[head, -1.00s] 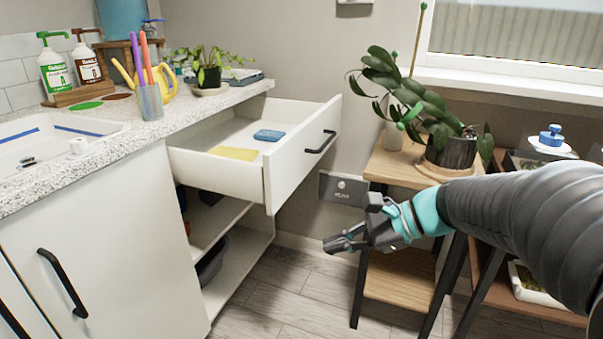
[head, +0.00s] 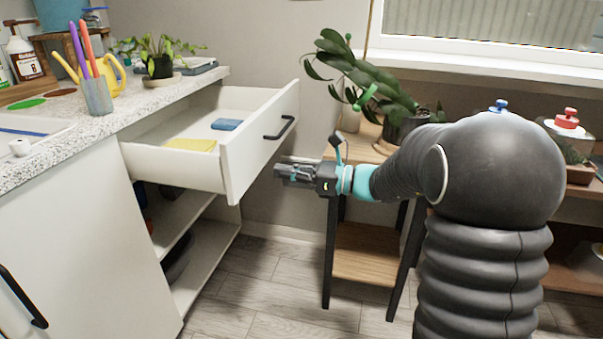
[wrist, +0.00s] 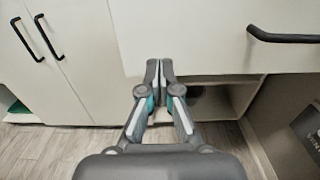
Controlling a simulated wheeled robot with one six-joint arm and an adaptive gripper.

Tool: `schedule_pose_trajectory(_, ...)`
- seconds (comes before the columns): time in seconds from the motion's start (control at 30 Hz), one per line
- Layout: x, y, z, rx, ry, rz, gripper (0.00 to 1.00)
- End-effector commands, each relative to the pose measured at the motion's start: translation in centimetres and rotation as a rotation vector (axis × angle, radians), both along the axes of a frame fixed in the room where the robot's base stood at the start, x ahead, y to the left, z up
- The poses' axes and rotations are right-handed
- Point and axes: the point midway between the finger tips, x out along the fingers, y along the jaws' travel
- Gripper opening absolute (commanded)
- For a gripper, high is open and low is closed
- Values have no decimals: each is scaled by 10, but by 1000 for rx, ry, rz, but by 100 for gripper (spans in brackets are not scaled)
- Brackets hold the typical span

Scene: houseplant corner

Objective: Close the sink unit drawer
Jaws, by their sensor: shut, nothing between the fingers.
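The sink unit drawer (head: 262,150) is pulled well out of the white sink unit (head: 90,230). Its front carries a black bar handle (head: 279,128), which also shows at the upper right of the wrist view (wrist: 284,37). A yellow cloth (head: 190,145) and a blue sponge (head: 227,124) lie inside the drawer. My gripper (head: 278,172) is shut and empty, just right of the drawer front and below the handle. In the wrist view my fingertips (wrist: 158,68) are together in front of the lower part of the drawer front; whether they touch it I cannot tell.
An open shelf space (head: 195,250) lies under the drawer. A wooden plant stand (head: 362,255) with a potted plant stands at the right, beneath my arm. Floor between unit and stand is clear.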

Motion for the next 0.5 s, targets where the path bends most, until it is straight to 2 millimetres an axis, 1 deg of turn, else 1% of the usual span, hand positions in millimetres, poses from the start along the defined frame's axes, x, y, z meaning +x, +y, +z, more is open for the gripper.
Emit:
schedule_pose_trajectory(0.03,2,11,0,0,0,5,0)
schedule_pose_trajectory(0.2,13,39,0,-1,0,3,0)
schedule_pose_trajectory(0.33,19,55,0,-1,0,3,0)
schedule_pose_trajectory(0.5,23,66,0,-1,-1,1,0)
